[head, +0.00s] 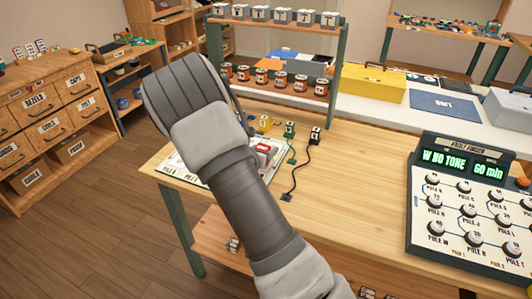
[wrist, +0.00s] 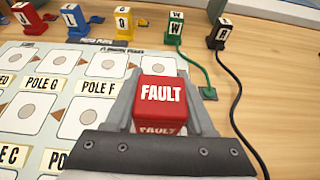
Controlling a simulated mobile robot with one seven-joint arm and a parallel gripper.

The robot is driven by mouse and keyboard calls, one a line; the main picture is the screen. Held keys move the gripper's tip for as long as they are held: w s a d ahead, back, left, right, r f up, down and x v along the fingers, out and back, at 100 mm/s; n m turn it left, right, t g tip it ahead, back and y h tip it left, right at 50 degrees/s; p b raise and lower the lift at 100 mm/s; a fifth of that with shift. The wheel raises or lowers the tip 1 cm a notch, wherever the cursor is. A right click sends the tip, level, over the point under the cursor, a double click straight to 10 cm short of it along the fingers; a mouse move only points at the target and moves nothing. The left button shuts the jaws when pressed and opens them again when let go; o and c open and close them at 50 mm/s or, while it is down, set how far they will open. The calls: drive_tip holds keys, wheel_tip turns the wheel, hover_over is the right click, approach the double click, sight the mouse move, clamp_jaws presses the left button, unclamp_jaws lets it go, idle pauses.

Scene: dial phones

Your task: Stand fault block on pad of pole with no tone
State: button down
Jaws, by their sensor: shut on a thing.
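The red fault block (wrist: 162,92), lettered FAULT in white, is between the jaws of my gripper (wrist: 160,112), which is shut on it. Below it is the pole board (wrist: 20,118), with white square pads and labels including POLE F and POLE C; whether the block touches the board is unclear. In the head view my arm hides most of the board (head: 180,160), and the block (head: 264,148) shows just right of the arm. The fault finder panel (head: 462,205) at the right reads W NO TONE, 60 min. Its lower part has rows of pole-labelled round knobs.
Behind the board stand coloured plugs, among them a yellow one (wrist: 124,22), a green W one (wrist: 174,28) and a black one (wrist: 220,32). Green and black cords trail across the table. Bare wood (head: 365,170) lies between board and panel. A shelf rack (head: 275,60) stands behind.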

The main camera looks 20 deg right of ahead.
drive_tip(key=shift+f, duration=0.4)
drive_tip(key=shift+f, duration=0.2)
drive_tip(key=shift+c, duration=1.3)
unclamp_jaws()
drive_tip(key=shift+r, duration=0.1)
